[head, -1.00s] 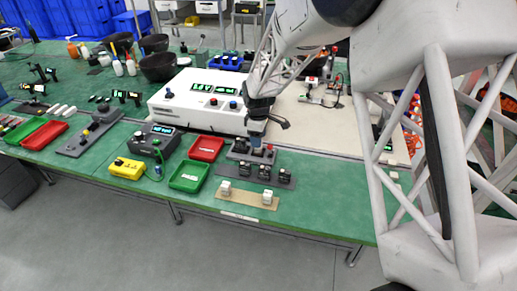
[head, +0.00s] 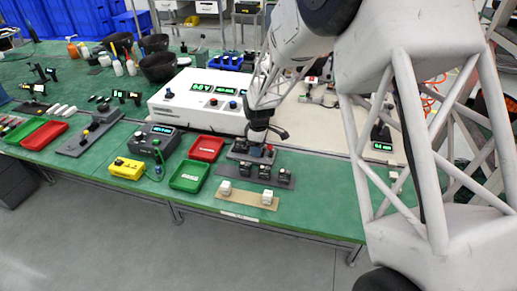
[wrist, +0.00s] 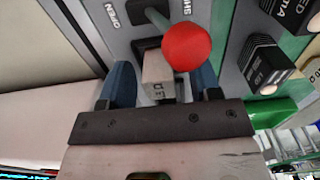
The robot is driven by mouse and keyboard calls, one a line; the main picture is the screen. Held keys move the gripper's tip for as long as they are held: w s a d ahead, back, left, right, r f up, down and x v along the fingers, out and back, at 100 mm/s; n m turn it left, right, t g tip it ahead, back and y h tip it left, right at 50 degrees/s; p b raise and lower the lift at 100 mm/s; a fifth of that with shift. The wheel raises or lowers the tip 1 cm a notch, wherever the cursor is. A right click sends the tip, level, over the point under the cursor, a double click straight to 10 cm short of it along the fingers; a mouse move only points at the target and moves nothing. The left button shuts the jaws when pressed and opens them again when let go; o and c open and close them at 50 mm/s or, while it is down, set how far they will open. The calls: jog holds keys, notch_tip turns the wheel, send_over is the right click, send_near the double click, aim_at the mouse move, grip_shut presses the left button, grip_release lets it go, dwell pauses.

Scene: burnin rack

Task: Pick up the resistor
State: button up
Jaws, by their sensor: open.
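A pale grey-beige block with dark markings, apparently the resistor (wrist: 158,78), sits in a grey fixture in the wrist view. My gripper (wrist: 163,76) is open, with one blue finger on each side of the block. I cannot tell whether either finger touches it. A lever with a red ball knob (wrist: 187,47) stands close beside the block and overlaps its upper right. In the head view my gripper (head: 257,137) points down at the fixture (head: 240,155) near the front of the green bench. The block is too small or hidden to make out there.
Two white cubes (head: 225,187) are on a tan strip. A red tray (head: 206,148) and a green tray (head: 190,175) lie to the left. A white instrument box (head: 190,112) stands behind.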

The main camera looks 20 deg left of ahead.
jog(key=shift+c, duration=0.4)
jog(key=c, duration=0.9)
jog(key=shift+r, duration=5.05)
